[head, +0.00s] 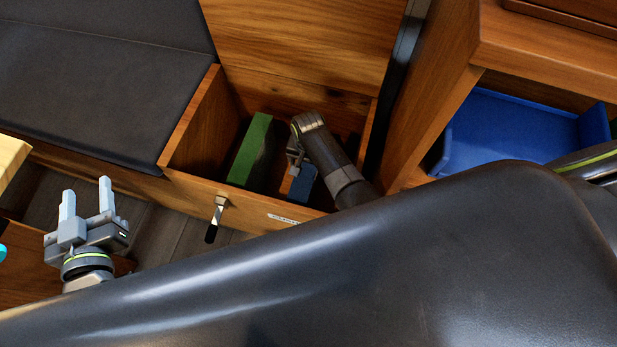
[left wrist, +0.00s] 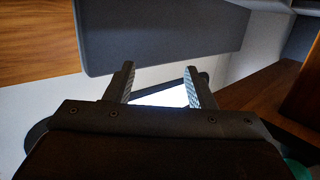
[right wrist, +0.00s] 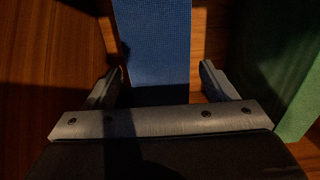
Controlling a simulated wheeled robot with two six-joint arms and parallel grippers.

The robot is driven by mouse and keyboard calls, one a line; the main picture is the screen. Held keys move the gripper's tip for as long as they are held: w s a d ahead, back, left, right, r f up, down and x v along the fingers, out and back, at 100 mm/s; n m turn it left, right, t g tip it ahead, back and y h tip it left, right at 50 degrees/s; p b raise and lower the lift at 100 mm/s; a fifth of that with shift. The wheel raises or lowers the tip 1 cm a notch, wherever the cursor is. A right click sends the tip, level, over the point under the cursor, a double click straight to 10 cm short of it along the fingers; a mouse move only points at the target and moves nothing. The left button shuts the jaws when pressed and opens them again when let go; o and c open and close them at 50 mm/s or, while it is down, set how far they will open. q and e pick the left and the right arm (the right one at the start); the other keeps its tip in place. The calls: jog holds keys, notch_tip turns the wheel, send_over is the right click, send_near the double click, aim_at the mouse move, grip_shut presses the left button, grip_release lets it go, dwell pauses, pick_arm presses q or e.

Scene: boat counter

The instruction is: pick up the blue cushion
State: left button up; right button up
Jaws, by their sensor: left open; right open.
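The blue cushion (head: 303,186) stands in the open wooden locker, partly hidden by my right arm in the head view. In the right wrist view the blue cushion (right wrist: 153,40) is a textured blue block between the open fingers of my right gripper (right wrist: 160,82), with a gap on each side. In the head view my right gripper (head: 294,164) reaches down into the locker over the cushion. My left gripper (head: 87,192) is open and empty, outside the locker at the left; its open fingers also show in the left wrist view (left wrist: 159,72).
A green block (head: 250,150) stands in the locker left of the cushion. The locker's wooden front wall (head: 240,200) has a latch (head: 216,218). A dark padded seat (head: 100,95) lies left, and a blue tray (head: 510,128) sits in the right cabinet.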

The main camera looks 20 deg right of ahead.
pick_arm(q)
jog(key=shift+w+r+t, duration=0.2)
jog(key=shift+r+t, duration=0.6)
jog(key=shift+r, duration=0.45)
pick_arm(e)
jog(key=shift+f, duration=0.3)
jog(key=c, duration=1.6)
pick_arm(q)
jog(key=shift+f, duration=0.15)
pick_arm(e)
jog(key=shift+o, duration=0.2)
